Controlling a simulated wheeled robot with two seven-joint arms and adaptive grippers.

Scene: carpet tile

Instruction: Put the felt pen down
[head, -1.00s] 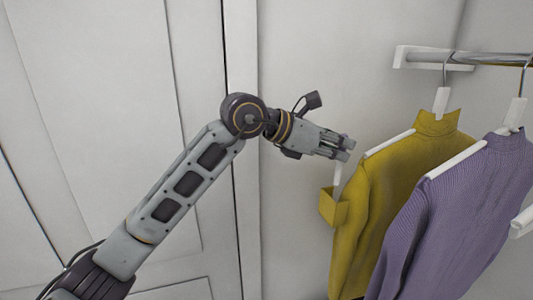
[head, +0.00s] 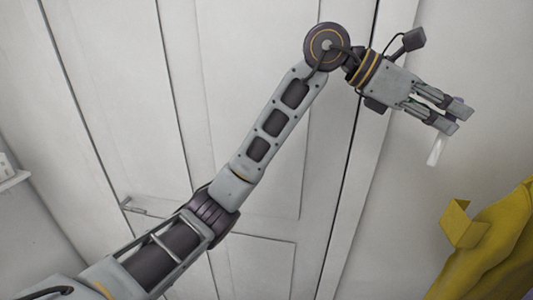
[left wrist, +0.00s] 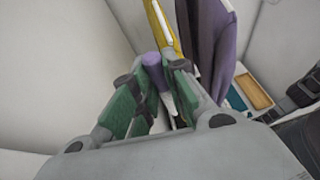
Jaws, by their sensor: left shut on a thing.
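The felt pen (head: 434,152) has a white body and hangs below the fingertips of my left gripper (head: 450,115) in the head view. In the left wrist view its purple end (left wrist: 152,60) shows between the green-padded fingers of my left gripper (left wrist: 153,75), with the white part behind a finger. My left gripper is shut on the pen, around its middle, and holds it in the air, tilted slightly. The middle of the pen is hidden by the fingers. My right gripper is in neither view.
A wooden tray (left wrist: 254,92) and a teal item (left wrist: 235,98) lie lower down. A white door (head: 235,110) stands behind my arm.

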